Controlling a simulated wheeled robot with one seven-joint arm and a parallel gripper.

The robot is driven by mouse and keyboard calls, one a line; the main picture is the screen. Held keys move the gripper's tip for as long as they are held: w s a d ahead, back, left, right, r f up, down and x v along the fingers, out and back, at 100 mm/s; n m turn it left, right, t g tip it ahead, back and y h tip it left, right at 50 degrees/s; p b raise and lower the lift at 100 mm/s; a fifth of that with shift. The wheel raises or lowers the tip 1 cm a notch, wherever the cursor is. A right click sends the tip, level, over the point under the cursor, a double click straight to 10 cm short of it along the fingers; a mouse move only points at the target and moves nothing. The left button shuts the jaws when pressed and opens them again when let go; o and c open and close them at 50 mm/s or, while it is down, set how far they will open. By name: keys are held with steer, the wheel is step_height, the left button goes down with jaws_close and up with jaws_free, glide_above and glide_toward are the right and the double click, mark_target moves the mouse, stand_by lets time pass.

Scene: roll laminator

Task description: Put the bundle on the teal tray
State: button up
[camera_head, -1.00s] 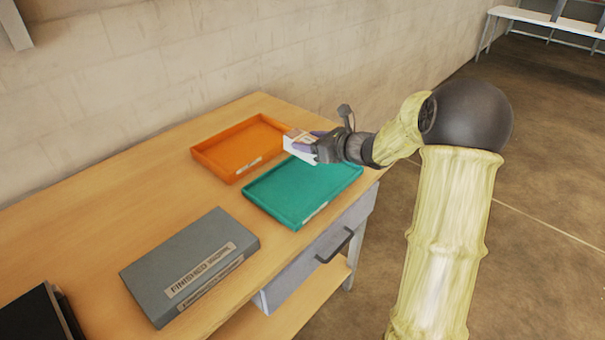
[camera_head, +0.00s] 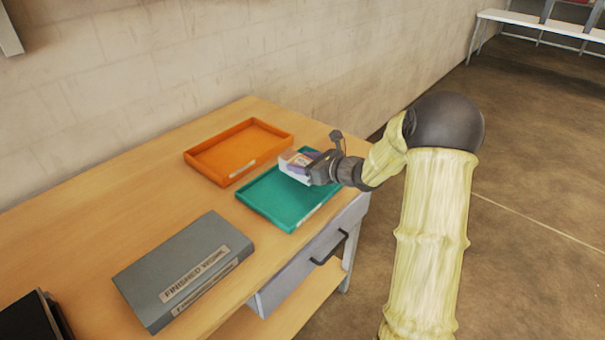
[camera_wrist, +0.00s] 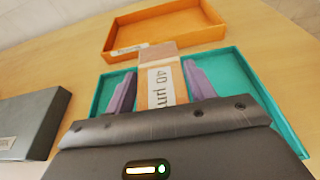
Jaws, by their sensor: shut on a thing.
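The bundle (camera_head: 297,163) is a small pale block with a printed label. In the wrist view the bundle (camera_wrist: 161,80) shows a white label and a tan end between purple fingers. My gripper (camera_head: 312,164) is shut on it and holds it over the far part of the teal tray (camera_head: 272,206). The wrist view also shows my gripper (camera_wrist: 160,93) with the teal tray (camera_wrist: 232,72) beneath and around the bundle. The bundle's underside is hidden, so I cannot tell whether it touches the tray floor.
An orange tray (camera_head: 205,166) lies just beyond the teal tray, to the left. A grey box (camera_head: 160,272) labelled "FINISHED WORK" lies nearer on the wooden table (camera_head: 100,225). A black object (camera_head: 30,318) is at the lower left. The table's right edge runs beside the teal tray.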

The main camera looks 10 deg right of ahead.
steer(key=shift+a+f, duration=0.15)
steer(key=shift+f, duration=1.75)
steer(key=shift+w+f, duration=0.1)
steer(key=o, duration=1.2)
steer(key=shift+o, duration=0.2)
steer(key=shift+r, duration=0.2)
steer(key=v, duration=1.2)
steer(key=shift+f+b, duration=0.1)
steer(key=shift+b, duration=0.3)
